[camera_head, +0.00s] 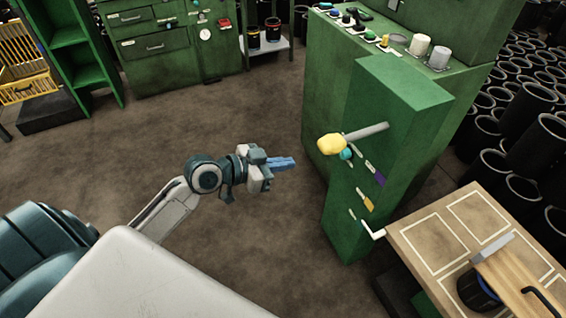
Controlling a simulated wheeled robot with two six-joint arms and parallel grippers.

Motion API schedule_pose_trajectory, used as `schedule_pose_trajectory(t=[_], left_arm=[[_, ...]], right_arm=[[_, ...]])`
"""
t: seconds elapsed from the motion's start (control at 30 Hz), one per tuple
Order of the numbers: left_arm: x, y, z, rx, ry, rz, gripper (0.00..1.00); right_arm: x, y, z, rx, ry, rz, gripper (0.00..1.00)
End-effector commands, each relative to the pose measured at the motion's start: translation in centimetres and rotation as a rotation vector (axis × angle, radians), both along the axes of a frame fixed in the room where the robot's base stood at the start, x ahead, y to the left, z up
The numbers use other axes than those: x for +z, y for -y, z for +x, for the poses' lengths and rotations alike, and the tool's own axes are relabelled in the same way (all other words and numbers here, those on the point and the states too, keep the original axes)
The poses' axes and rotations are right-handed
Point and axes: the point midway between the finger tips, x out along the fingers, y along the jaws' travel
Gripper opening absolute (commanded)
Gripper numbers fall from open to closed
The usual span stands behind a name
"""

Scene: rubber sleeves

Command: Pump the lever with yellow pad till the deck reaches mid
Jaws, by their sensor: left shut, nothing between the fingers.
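A grey lever rod with a yellow pad (330,144) at its end sticks out from the front of the green cabinet (400,110). A small teal knob (346,154) sits just below the pad. My left gripper (292,162) is shut and empty, with its blue fingertips pointing right, to the left of the yellow pad and apart from it. My right gripper is not in view. A wooden-topped surface (420,235) with white outlined rectangles stands at the lower right; whether it is the deck I cannot tell.
A white L-shaped handle (374,233) sticks out low on the green cabinet. A dark cylinder (478,290) is by the wooden top. Black sleeves (535,145) fill the right side. A green drawer cabinet (170,45) stands at the back. The brown floor between is clear.

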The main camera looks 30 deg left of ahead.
Motion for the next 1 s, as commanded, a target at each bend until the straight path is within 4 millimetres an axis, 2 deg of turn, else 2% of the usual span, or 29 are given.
schedule_pose_trajectory(t=[0.17, 0.27, 0.5, 0.7, 0.8, 1.0], left_arm=[[0.2, 0.0, 0.0, 0.0, 0.001, -0.001, 0.0], [1.3, 0.0, 0.1, 0.0, 0.005, -0.004, 0.0], [6.7, 0.2, 0.4, -0.002, 0.025, -0.024, 0.0], [10.1, 0.3, 0.7, -0.002, 0.041, -0.04, 0.0], [10.8, 0.3, 0.8, -0.003, 0.045, -0.045, 0.0], [10.9, 0.4, 0.8, -0.003, 0.048, -0.046, 0.0]], right_arm=[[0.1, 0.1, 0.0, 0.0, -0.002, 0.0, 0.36], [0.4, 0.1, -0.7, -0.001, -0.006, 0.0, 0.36], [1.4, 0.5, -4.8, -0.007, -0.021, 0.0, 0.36], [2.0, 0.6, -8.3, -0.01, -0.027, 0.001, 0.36], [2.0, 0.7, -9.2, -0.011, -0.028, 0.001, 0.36], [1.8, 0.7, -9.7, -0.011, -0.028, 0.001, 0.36]])
